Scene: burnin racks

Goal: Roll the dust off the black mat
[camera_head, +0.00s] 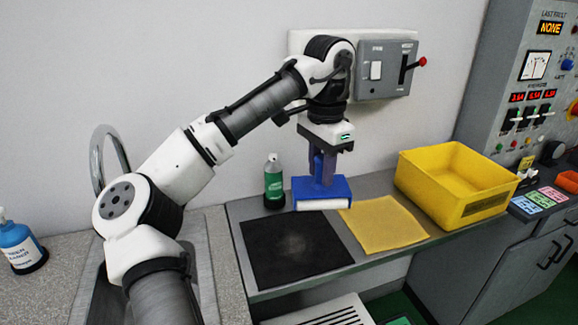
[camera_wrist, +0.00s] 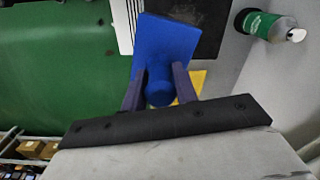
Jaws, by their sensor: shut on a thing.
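The black mat (camera_head: 292,247) lies flat on the grey counter, with a faint pale smudge of dust near its middle. Part of it also shows at the top of the wrist view (camera_wrist: 208,30). My gripper (camera_head: 322,168) is shut on the handle of a blue roller (camera_head: 322,188) with a white roll along its lower front. The roller is upright, at the back right of the mat, near the yellow cloth's rear corner. I cannot tell whether its roll touches the surface. In the wrist view the fingers (camera_wrist: 160,92) stand either side of the blue handle.
A yellow cloth (camera_head: 385,224) lies right of the mat, with a yellow bin (camera_head: 455,185) beyond it. A green bottle (camera_head: 273,182) stands behind the mat. A grey switch box (camera_head: 385,70) with a red-knobbed lever is on the wall. A sink is at the left.

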